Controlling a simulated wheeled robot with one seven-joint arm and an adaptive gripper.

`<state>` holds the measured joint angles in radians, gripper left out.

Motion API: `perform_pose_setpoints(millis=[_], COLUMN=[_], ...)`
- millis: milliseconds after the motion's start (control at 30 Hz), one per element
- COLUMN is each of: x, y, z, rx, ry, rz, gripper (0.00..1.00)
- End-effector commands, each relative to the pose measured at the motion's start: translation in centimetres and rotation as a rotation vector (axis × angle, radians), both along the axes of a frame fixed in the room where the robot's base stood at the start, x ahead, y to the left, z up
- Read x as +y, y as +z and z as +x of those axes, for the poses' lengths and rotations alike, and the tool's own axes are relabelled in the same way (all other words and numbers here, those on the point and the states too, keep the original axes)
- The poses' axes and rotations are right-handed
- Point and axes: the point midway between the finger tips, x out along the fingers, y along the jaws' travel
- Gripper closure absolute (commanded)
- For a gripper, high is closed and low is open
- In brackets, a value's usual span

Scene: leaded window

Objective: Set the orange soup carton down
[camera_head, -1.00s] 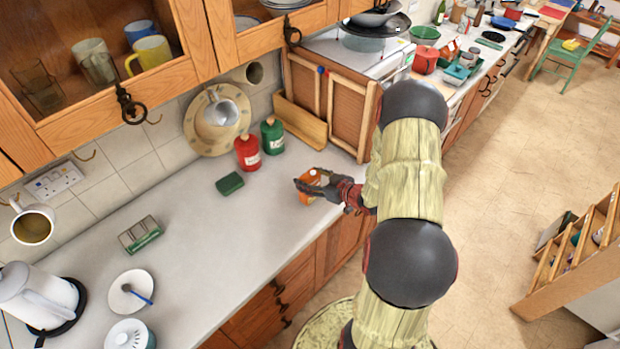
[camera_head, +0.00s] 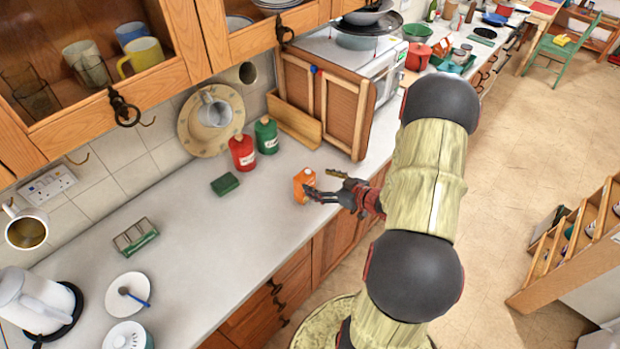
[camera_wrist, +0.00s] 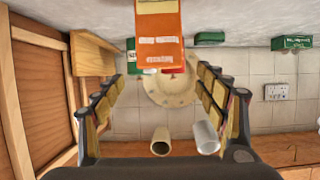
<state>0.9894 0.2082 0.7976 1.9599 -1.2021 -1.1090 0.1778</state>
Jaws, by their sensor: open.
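The orange soup carton (camera_head: 302,183) stands upright on the grey-white counter (camera_head: 215,245), near its front edge. In the wrist view the carton (camera_wrist: 159,30) shows upside down at the top centre, with pale label patches. My gripper (camera_head: 322,184) is open, just right of the carton in the head view. Its fingers are spread wide in the wrist view (camera_wrist: 160,76), with the carton beyond and between their tips. One fingertip overlaps the carton's lower right in the head view; I cannot tell if it touches.
A wooden-framed panel (camera_head: 340,112) stands behind my gripper. The counter's middle is clear.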

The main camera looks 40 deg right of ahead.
Motion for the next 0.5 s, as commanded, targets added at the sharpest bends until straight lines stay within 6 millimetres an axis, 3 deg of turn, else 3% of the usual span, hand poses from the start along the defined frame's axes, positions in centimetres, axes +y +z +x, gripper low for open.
perform_pose_setpoints(millis=[100,300,400,500], x=[-0.4,-0.6,-0.8,-1.6], y=[0.9,1.6,2.2,3.8], z=[-2.0,-3.6,-3.3,-1.7], rx=[0.0,0.001,0.018,0.068], ry=[-0.004,-0.001,-0.006,-0.029], rz=[-0.001,-0.002,-0.03,-0.111], gripper=[0.28,0.28,0.28,0.28])
